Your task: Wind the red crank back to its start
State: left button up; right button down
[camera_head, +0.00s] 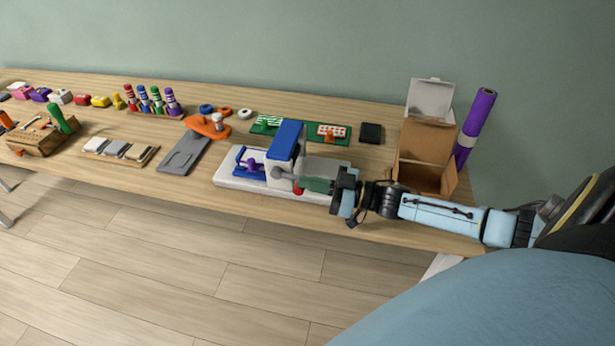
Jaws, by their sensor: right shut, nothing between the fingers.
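A machine with a white base (236,182) and a blue upright housing (286,139) stands near the table's front edge. A grey crank hub (280,173) shows on its right side, and the crank's red knob (297,188) shows low, just right of the hub. My right gripper (306,184) reaches in from the right, with its fingertips right beside the red knob. It is shut with nothing held. Its fingers partly cover the crank, and I cannot tell whether they touch the knob. My left gripper is not in view.
An open cardboard box (427,155) and a purple roll (478,118) stand behind my right arm. A grey plate (183,153) with an orange piece (208,127) lies left of the machine. A green board (300,132) lies behind it. The table's front edge is close.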

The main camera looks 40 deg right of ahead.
dwell(0.3)
